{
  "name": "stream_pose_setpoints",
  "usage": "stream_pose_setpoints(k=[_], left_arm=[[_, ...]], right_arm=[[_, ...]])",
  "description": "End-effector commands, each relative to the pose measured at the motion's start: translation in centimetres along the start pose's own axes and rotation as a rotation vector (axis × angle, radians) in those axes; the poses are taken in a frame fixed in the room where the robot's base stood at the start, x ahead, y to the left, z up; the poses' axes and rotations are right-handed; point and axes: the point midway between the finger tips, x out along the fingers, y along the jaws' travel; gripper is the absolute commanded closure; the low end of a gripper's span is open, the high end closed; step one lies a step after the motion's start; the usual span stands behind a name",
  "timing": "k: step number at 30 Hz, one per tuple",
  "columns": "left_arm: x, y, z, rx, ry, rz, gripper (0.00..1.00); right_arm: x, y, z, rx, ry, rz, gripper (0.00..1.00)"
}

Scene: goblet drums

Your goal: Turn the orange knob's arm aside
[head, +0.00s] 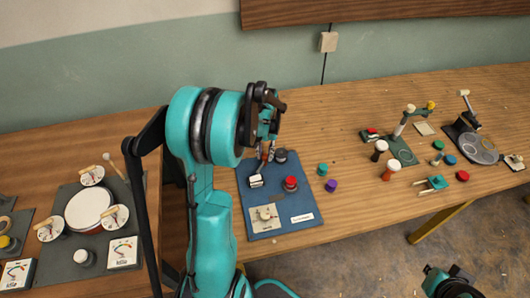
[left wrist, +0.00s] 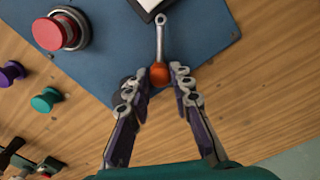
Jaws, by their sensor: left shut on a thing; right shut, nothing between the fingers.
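The orange knob (left wrist: 159,75) sits at the end of a thin metal arm (left wrist: 160,38), beside a white-topped block on the blue board (left wrist: 120,45). In the left wrist view the arm runs from the block's edge down to the knob. My left gripper (left wrist: 162,80) has its fingers on both sides of the knob and is shut on it. In the head view my left gripper (head: 266,145) is over the back of the blue board (head: 285,222), and the knob is mostly hidden by it. My right gripper (head: 450,286) is at the bottom right edge, shut and empty, partly cut off.
A red button (head: 290,182), a white dial plate (head: 265,218) and a black knob (head: 281,156) are on the board. Teal (head: 322,169) and purple (head: 331,185) knobs stand right of it. A drum (head: 90,208) with dials is at left. Bare tabletop lies behind the board.

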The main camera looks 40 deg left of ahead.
Motion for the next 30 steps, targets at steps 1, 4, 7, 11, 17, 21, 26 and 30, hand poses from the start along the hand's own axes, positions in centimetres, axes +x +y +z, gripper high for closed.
stream_pose_setpoints(k=[1, 4, 7, 11, 17, 21, 26, 30], left_arm=[[0.00, 0.01, 0.02, 0.037, -0.001, 0.000, 1.00], [0.01, 0.01, 0.03, 0.113, -0.001, 0.000, 1.00], [0.02, 0.01, 0.03, 0.180, -0.001, 0.000, 1.00], [0.03, 0.01, 0.04, 0.248, -0.001, 0.000, 1.00], [0.04, 0.01, 0.04, 0.312, -0.001, 0.000, 1.00], [0.04, 0.01, 0.04, 0.333, -0.001, 0.000, 1.00], [0.05, 0.01, 0.04, 0.339, -0.001, 0.000, 1.00], [0.05, 0.01, 0.04, 0.339, -0.001, 0.000, 1.00]], right_arm=[[-0.06, 0.00, -0.04, 0.000, 0.000, 0.000, 1.00], [-0.11, 0.00, -0.08, 0.000, 0.000, 0.000, 1.00], [-0.15, 0.00, -0.11, 0.000, 0.000, 0.000, 1.00], [-0.20, 0.00, -0.14, 0.000, 0.000, 0.000, 1.00], [-0.23, 0.00, -0.16, 0.000, 0.000, 0.000, 1.00], [-0.24, 0.00, -0.17, 0.000, 0.000, 0.000, 1.00], [-0.24, 0.00, -0.17, 0.000, 0.000, 0.000, 1.00], [-0.24, 0.00, -0.17, 0.000, 0.000, 0.000, 1.00]])
